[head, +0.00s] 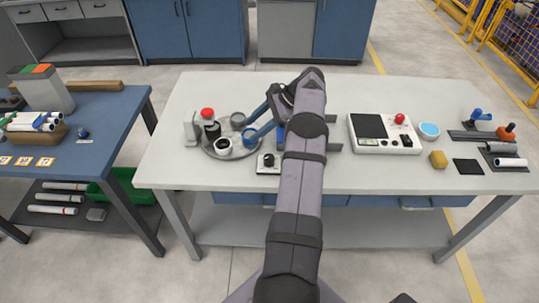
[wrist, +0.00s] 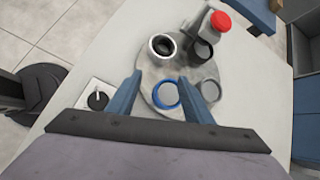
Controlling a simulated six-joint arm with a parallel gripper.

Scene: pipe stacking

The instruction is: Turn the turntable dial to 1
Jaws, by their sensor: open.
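The turntable dial is a black knob (head: 268,160) on a small white square box; it also shows in the wrist view as a black knob (wrist: 98,100) with a light pointer mark. Its number markings are too small to read. The round grey turntable (head: 236,153) lies behind and left of the dial and shows in the wrist view (wrist: 185,70). My gripper (head: 247,131) is open, its blue fingers over the turntable's right side. In the wrist view my gripper (wrist: 160,77) has nothing held, and the dial lies left of its left finger.
The turntable carries a white-and-black ring (wrist: 162,46), a blue ring (wrist: 165,96), and grey and dark rings. A post with a red top (head: 207,113) stands behind it. A white scale-like device (head: 385,134) is to the right. The front table strip is clear.

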